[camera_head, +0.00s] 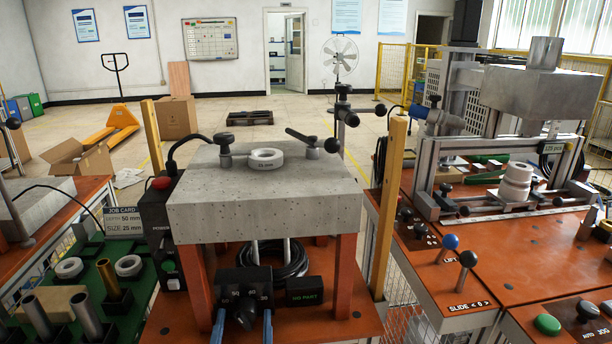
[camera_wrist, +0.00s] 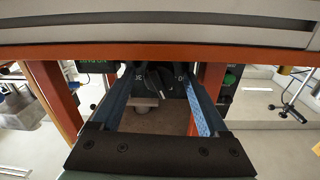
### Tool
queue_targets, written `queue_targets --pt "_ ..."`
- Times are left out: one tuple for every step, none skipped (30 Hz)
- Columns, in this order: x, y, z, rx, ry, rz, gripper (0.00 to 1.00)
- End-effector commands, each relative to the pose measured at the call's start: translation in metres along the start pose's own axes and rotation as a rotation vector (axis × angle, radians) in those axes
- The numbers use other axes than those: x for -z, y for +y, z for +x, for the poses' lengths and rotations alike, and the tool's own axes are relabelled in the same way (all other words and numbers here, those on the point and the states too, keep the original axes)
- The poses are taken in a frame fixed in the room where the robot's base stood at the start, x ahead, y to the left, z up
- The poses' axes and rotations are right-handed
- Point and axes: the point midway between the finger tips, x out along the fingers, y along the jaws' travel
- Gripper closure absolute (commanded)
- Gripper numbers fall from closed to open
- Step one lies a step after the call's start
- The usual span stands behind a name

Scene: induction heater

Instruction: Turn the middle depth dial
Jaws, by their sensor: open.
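The middle depth dial (camera_head: 244,313) is a black knob on the front of a black box (camera_head: 226,277) under the concrete-topped middle station. Numbers are printed around it; which one it points to is too small to tell. My gripper (camera_head: 243,325) shows as two blue fingers in the head view, one at each side below the knob. In the wrist view my gripper (camera_wrist: 156,80) is open, with the dark knob (camera_wrist: 158,74) between its blue fingertips. I cannot tell whether either finger touches the knob.
The concrete slab (camera_head: 270,208) overhangs the dial, with orange legs (camera_head: 346,262) on both sides. A small black box with green lettering (camera_head: 304,290) sits right of the dial. A job card (camera_head: 124,221) reads depth 50 mm, size 25 mm. A coiled black cable (camera_head: 286,262) lies behind.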

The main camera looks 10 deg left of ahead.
Motion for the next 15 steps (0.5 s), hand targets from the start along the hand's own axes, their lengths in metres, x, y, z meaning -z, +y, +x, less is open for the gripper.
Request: queue_targets --pt "-0.002 0.001 0.000 -0.002 -0.001 0.063 0.22" --pt "-0.001 0.000 -0.002 -0.001 -0.003 0.093 0.22" --pt "0.000 -0.001 -0.012 -0.001 -0.007 0.086 0.22" --pt "0.000 0.000 -0.018 -0.002 -0.008 0.084 0.22" --pt "0.000 0.000 -0.023 -0.002 -0.007 0.084 0.22" --pt "0.000 0.000 -0.031 -0.001 -0.007 0.083 0.22" --pt "0.000 -0.001 -0.036 -0.001 -0.007 0.083 0.22" --pt "0.000 -0.001 -0.041 -0.001 -0.007 0.081 0.22" --pt "0.000 0.000 -0.049 -0.001 -0.007 0.080 0.22" --pt "0.000 0.000 -0.054 -0.001 -0.007 0.081 0.22" --pt "0.000 -0.001 -0.059 -0.001 -0.008 0.080 0.22" --pt "0.000 -0.001 -0.067 0.000 -0.006 0.080 0.22" --pt "0.000 -0.001 -0.072 0.000 -0.006 0.080 0.22" --pt "0.000 0.000 -0.077 -0.001 -0.007 0.079 0.22" --pt "0.000 0.000 -0.084 -0.002 -0.007 0.078 0.22"
